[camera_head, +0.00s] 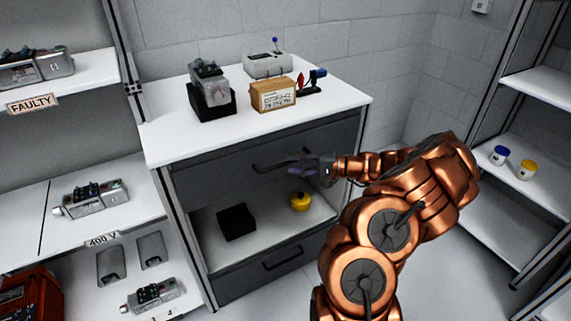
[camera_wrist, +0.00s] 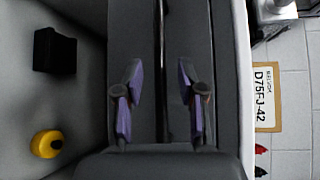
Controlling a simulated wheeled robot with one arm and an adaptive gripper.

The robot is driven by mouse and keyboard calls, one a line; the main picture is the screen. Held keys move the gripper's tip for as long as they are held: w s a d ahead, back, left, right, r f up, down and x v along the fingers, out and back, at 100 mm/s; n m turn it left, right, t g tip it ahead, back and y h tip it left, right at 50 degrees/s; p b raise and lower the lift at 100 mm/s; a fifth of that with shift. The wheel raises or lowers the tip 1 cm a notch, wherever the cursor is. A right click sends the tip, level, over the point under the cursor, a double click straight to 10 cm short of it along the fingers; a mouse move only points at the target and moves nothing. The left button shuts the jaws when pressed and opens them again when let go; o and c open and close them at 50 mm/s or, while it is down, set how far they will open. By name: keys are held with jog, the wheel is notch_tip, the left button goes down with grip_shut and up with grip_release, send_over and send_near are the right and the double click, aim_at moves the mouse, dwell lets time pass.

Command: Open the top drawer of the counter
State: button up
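The counter (camera_head: 150,135) stands in the middle of the head view with a white top. Its dark grey top drawer (camera_head: 215,165) looks closed, its front flush under the top. A dark bar handle (camera_head: 262,168) runs across the drawer front, its right part hidden by my gripper. In the wrist view the handle (camera_wrist: 162,60) runs up the picture between my fingers. My gripper (camera_head: 300,164) is at the handle, its purple-grey fingers (camera_wrist: 161,100) open on either side of it, with gaps visible. Whether it touches the drawer front I cannot tell.
Below the drawer is an open shelf with a black box (camera_head: 237,222) and a yellow round object (camera_head: 300,201), above a lower drawer (camera_head: 270,270). Devices and a labelled wooden box (camera_head: 273,95) stand on top. Shelving stands left and right (camera_head: 540,150).

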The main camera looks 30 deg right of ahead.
aim_at(286, 164)
jog(key=shift+x, duration=1.55)
grip_shut()
